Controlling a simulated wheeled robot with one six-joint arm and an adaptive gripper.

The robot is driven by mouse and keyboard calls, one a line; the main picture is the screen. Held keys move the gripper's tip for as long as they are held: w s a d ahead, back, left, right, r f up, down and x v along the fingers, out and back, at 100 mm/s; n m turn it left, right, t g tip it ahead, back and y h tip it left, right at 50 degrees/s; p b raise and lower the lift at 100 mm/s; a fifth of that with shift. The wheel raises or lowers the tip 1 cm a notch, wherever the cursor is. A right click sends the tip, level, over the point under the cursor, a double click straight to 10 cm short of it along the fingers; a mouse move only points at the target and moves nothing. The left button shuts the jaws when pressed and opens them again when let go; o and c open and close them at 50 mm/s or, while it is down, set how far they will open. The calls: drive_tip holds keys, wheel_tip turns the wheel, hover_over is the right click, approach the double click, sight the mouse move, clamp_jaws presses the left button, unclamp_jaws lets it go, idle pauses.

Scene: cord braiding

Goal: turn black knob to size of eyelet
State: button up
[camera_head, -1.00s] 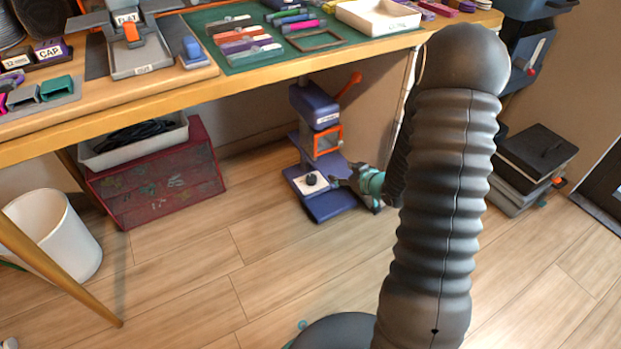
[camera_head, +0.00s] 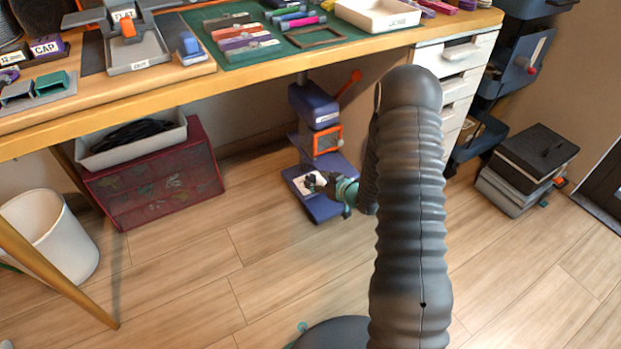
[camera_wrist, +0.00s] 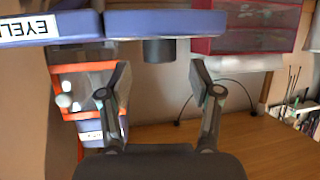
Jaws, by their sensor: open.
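The blue eyelet press (camera_head: 314,108) with an orange frame stands on the floor under the workbench; it also shows in the wrist view (camera_wrist: 85,28), with a partly cut-off "EYEL…" label. Its black knob (camera_head: 309,180) sits on a white plate on the press base. In the wrist view the knob (camera_wrist: 159,50) is a dark cylinder lying between the lines of my two fingers, just past the fingertips. My gripper (camera_wrist: 159,75) is open and empty, with one finger on each side of the knob. In the head view my gripper (camera_head: 322,182) partly covers the knob. Contact cannot be told.
The workbench edge (camera_head: 240,82) runs above the press. A red drawer box (camera_head: 155,185) with a grey tray on top stands left, a white bin (camera_head: 48,235) farther left. White drawers (camera_head: 458,55) and stacked boxes (camera_head: 530,165) are right. The floor in front is clear.

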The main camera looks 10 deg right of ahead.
sight(311, 178)
drive_tip(key=shift+x, duration=2.05)
drive_tip(key=c, duration=1.2)
